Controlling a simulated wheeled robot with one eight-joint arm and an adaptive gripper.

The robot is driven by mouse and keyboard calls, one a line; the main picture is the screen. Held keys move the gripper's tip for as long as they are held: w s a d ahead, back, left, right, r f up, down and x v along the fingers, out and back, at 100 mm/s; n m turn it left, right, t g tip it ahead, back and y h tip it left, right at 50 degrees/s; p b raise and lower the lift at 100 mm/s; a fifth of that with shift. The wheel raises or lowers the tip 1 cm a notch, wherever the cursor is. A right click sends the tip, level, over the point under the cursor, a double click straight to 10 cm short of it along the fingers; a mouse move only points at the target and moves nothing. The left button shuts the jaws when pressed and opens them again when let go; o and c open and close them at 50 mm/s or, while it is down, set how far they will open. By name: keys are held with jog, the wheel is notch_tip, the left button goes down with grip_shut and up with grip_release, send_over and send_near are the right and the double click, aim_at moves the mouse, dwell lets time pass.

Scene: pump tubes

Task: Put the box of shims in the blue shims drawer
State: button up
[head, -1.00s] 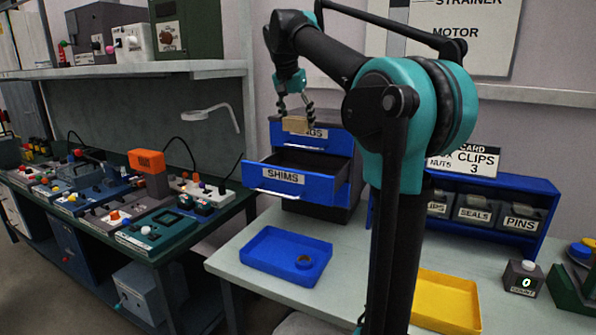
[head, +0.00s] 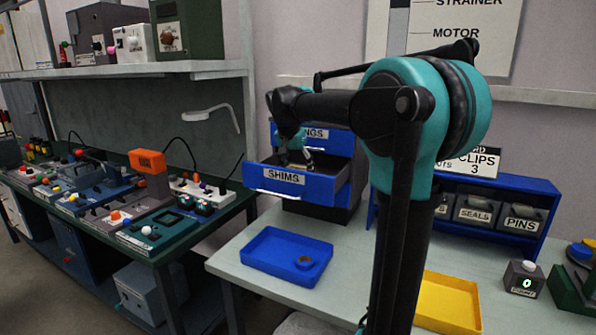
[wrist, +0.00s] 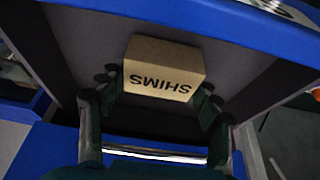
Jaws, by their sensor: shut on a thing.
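The blue shims drawer (head: 290,184) is pulled out of its cabinet, with a SHIMS label on its front. My gripper (head: 294,160) reaches down into the open drawer from above. In the wrist view, my gripper (wrist: 160,98) is shut on the box of shims (wrist: 163,68), a small tan carton marked SHIMS. The box is between the fingers and over the dark drawer floor; I cannot tell whether it touches the floor.
A closed blue drawer (head: 338,143) sits above the open one. A blue tray (head: 262,246) with a small ring stands on the bench in front. A yellow tray (head: 450,300) and a blue bin rack (head: 545,190) are on the right.

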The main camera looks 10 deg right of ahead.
jog(key=shift+f, duration=0.25)
jog(key=o, duration=1.2)
jog(key=v, duration=1.2)
jog(key=shift+r, duration=0.15)
